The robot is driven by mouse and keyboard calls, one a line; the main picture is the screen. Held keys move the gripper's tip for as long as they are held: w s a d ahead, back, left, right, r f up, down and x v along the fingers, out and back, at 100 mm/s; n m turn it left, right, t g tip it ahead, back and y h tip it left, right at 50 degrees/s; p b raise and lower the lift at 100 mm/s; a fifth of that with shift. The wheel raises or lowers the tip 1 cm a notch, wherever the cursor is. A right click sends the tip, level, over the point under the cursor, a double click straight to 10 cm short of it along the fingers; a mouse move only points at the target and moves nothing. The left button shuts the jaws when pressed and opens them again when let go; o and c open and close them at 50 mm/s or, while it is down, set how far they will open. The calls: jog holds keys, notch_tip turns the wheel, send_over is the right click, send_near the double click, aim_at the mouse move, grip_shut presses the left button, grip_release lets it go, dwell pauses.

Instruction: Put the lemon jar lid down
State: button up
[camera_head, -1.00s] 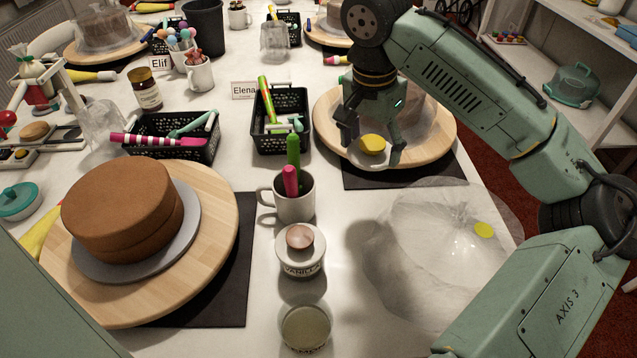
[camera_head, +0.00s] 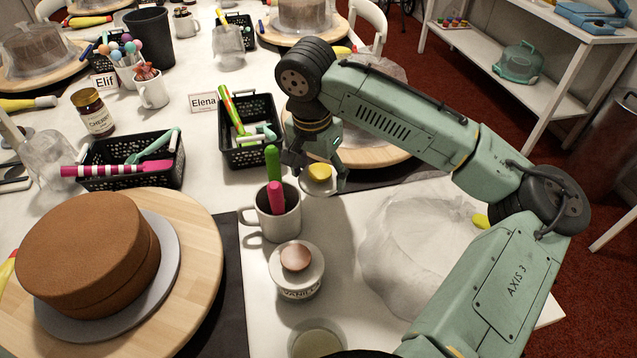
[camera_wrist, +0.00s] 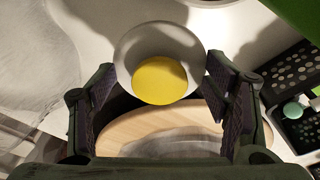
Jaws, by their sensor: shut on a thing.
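The lemon jar lid is a pale round disc (camera_head: 318,188) with a yellow knob (camera_head: 320,172). My gripper (camera_head: 319,176) is shut on it, with one finger on each side. In the wrist view the lid (camera_wrist: 160,50) sits between the fingertips (camera_wrist: 160,83), yellow knob towards the camera. It is held just right of the grey mug (camera_head: 277,216), in front of the far right turntable (camera_head: 375,153). Its exact height above the table is hard to judge. An open jar with pale contents (camera_head: 317,340) is at the bottom edge, partly cut off.
A vanilla jar (camera_head: 297,275) with a brown-knobbed lid stands between mug and open jar. A crumpled clear sheet or cover (camera_head: 410,250) lies at right. A cake on a turntable (camera_head: 190,250) is at left; a black basket (camera_head: 250,150) stands behind the mug. White table shows around the jars.

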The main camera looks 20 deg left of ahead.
aim_at(319, 186)
jog(key=shift+f, duration=1.9)
jog(key=shift+f, duration=0.3)
jog(key=o, duration=0.9)
jog(key=shift+o, duration=0.2)
jog(key=r, duration=0.4)
jog(key=s+r, duration=0.1)
jog(key=r, duration=0.3)
jog(key=r+b, duration=0.1)
jog(key=r, duration=0.3)
jog(key=shift+s+a+r, duration=0.15)
jog(key=shift+s+r, duration=0.15)
jog(key=shift+s, duration=0.1)
